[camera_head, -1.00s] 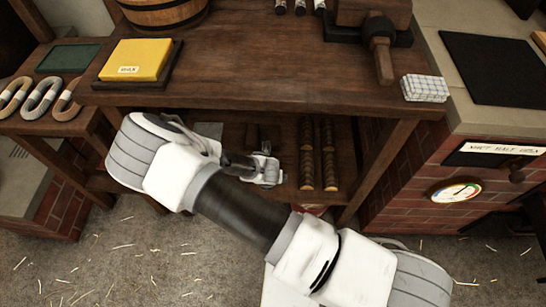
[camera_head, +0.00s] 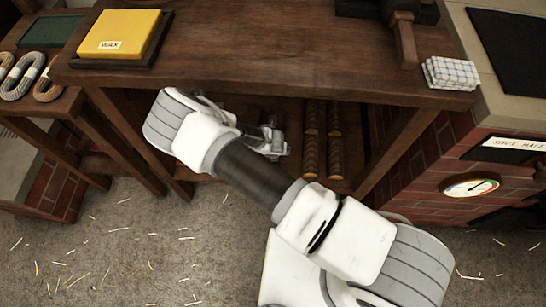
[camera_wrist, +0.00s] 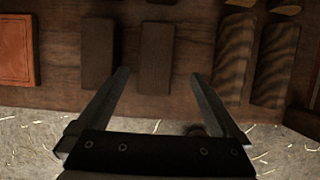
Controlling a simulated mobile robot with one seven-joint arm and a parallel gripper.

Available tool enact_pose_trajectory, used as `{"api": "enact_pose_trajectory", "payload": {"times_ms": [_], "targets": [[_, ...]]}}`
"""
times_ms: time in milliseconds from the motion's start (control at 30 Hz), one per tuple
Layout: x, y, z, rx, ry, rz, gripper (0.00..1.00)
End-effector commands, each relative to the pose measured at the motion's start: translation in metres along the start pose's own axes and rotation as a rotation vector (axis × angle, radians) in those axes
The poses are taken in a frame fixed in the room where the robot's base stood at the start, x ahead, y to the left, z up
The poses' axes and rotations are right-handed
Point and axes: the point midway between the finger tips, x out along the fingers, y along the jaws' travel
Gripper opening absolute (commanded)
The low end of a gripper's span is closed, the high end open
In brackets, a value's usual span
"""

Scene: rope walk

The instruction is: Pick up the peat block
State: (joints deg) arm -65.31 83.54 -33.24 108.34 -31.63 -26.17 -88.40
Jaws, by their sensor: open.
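Two plain dark brown blocks, which look like peat blocks, lie side by side on the wooden lower shelf in the wrist view: a left block (camera_wrist: 97,52) and a right block (camera_wrist: 157,58). My gripper (camera_wrist: 160,78) is open and empty. Its fingertips point at the shelf, one to each side of the right block's near end. Whether they are level with the block or above it I cannot tell. In the head view my gripper (camera_head: 270,140) reaches under the table top, partly hidden by my arm, and the two plain blocks cannot be made out there.
Ridged dark rolls (camera_wrist: 235,55) lie just right of the blocks, and an orange-brown book-like item (camera_wrist: 17,50) lies left. The table top (camera_head: 270,45) overhangs the shelf; a table leg (camera_head: 400,155) stands right. A yellow wax block (camera_head: 120,33) and checked cloth (camera_head: 450,73) are on top.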

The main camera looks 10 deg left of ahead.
Motion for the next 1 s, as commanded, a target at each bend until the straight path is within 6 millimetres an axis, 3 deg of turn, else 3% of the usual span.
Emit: {"api": "enact_pose_trajectory", "payload": {"times_ms": [33, 333, 633, 967, 1000], "targets": [[0.012, 0.0, -0.001, 0.001, 0.0, 0.001, 1.0], [0.033, 0.002, -0.001, 0.0, 0.0, 0.001, 1.0], [0.073, 0.005, 0.0, 0.0, 0.001, 0.0, 1.0], [0.076, 0.006, 0.001, 0.0, 0.0, 0.001, 1.0], [0.076, 0.006, 0.001, 0.0, 0.0, 0.001, 0.93]]}}
